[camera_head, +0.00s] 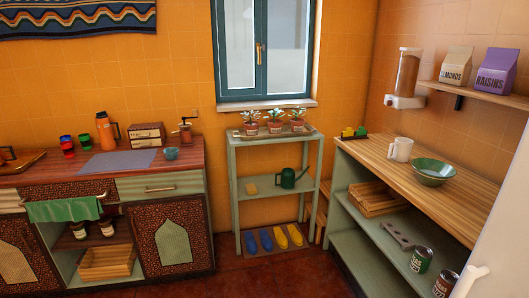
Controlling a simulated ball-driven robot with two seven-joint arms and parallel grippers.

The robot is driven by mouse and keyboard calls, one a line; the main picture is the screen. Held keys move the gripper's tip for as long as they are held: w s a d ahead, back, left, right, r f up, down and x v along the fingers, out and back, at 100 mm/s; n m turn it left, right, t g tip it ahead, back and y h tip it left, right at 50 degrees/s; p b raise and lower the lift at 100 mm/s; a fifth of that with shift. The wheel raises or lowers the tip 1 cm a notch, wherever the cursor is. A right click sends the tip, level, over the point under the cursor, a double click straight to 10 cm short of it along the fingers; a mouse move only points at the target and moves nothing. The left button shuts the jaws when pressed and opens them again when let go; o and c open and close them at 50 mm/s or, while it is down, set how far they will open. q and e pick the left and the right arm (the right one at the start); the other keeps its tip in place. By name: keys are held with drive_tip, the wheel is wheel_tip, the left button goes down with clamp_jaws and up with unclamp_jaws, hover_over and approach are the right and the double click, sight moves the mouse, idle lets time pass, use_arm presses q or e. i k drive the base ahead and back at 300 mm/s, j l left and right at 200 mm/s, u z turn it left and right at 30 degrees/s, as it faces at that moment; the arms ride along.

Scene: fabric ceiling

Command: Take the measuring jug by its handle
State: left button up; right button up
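A white jug (400,149), which looks like the measuring jug, stands upright on the wooden counter (375,153) at the right. Its handle seems to be on its left side, but it is small in the view. No measuring marks can be made out. It stands apart from the green bowl (434,171) to its right. I make out neither of my grippers in the view.
A wall shelf (480,93) with two cartons hangs above. A large white surface (505,215) with a handle-like part (469,280) fills the lower right edge. Red floor (290,275) lies clear ahead.

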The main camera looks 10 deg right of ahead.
sight(402, 145)
drive_tip(key=i+z, duration=0.25)
drive_tip(key=i, duration=0.4)
drive_tip(key=i+j+z, duration=0.25)
drive_tip(key=i, duration=0.4)
